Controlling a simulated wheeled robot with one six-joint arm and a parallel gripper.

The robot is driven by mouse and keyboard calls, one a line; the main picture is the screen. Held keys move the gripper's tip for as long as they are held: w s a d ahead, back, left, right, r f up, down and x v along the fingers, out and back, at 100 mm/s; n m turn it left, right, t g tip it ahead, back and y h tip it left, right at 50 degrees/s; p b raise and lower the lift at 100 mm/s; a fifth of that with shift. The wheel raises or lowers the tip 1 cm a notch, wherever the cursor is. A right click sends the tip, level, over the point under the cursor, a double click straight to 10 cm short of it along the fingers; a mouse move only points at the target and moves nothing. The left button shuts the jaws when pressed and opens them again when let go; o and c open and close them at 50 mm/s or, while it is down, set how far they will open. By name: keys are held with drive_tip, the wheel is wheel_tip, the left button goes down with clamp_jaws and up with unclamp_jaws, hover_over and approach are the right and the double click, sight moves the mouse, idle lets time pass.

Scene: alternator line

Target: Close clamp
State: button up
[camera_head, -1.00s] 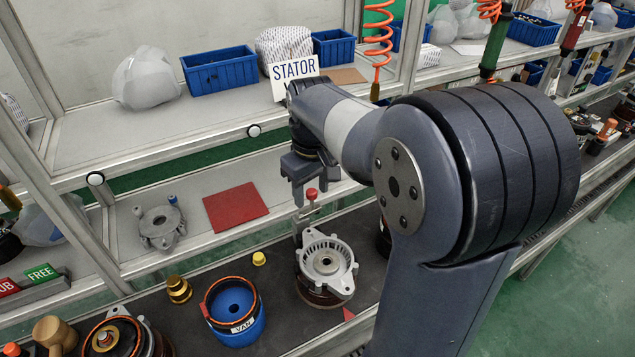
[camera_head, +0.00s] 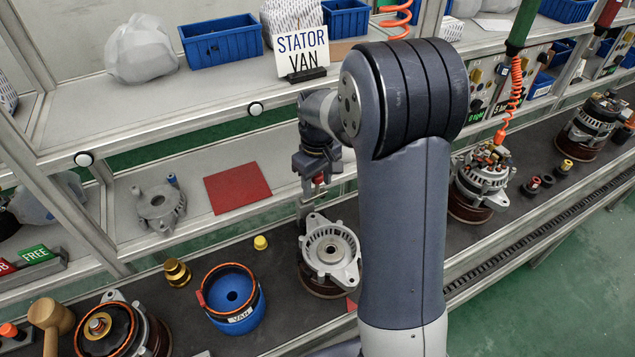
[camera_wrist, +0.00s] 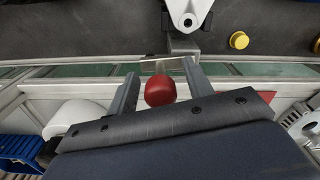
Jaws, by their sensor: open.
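The clamp shows as a red knob (camera_wrist: 160,90) on a metal bracket (camera_wrist: 176,52) at the bench's back edge. In the wrist view the knob sits between the two fingers of my gripper (camera_wrist: 161,72), with a gap visible on each side. My gripper is open. In the head view my gripper (camera_head: 312,190) is around the red knob (camera_head: 319,179), just behind the silver alternator housing (camera_head: 331,247). The housing rests on a round brown base. The clamp's lower part is largely hidden by the gripper and housing.
A blue pot (camera_head: 233,305) with an orange ring, a brass part (camera_head: 177,272) and a yellow cap (camera_head: 260,242) stand left of the housing. A red mat (camera_head: 238,188) lies on the shelf behind. Another alternator (camera_head: 483,185) stands to the right.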

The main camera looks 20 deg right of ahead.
drive_tip(key=shift+f, duration=0.5)
drive_tip(key=c, duration=1)
